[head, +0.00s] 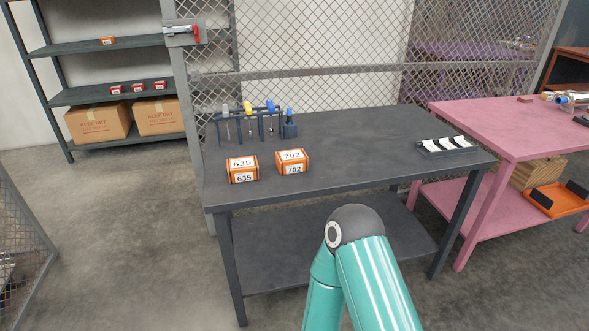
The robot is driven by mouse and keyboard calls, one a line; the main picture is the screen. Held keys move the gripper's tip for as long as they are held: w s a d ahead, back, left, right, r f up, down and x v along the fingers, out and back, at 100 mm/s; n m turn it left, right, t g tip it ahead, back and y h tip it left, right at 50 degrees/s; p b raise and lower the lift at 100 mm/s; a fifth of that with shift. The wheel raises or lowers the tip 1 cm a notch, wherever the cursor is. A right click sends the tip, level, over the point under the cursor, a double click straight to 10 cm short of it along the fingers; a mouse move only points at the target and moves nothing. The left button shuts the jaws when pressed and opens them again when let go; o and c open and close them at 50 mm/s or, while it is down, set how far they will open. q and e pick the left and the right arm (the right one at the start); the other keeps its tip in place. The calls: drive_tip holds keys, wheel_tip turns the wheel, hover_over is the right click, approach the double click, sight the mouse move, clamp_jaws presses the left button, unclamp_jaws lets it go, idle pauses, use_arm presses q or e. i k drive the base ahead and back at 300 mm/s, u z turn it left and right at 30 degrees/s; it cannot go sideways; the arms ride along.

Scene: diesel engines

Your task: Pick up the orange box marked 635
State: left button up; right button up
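The orange box marked 635 (243,169) sits on the dark grey table (350,151), near its front left corner. It has white labels with the number on its top and front. A similar orange box marked 702 (292,161) stands just to its right, with a small gap between them. A teal arm of mine with a dark joint cap rises at the bottom centre, in front of the table. Neither of my grippers shows in the head view.
A rack with several coloured-handled tools (253,122) stands behind the boxes. A dark tray with white pieces (446,147) lies at the table's right end. A pink table (480,121) adjoins on the right. Wire mesh fencing (300,40) rises behind. The table's middle is clear.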

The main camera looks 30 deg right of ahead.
sight(241, 169)
drive_tip(key=z, duration=0.25)
drive_tip(key=i, duration=1)
drive_tip(key=u, duration=0.05)
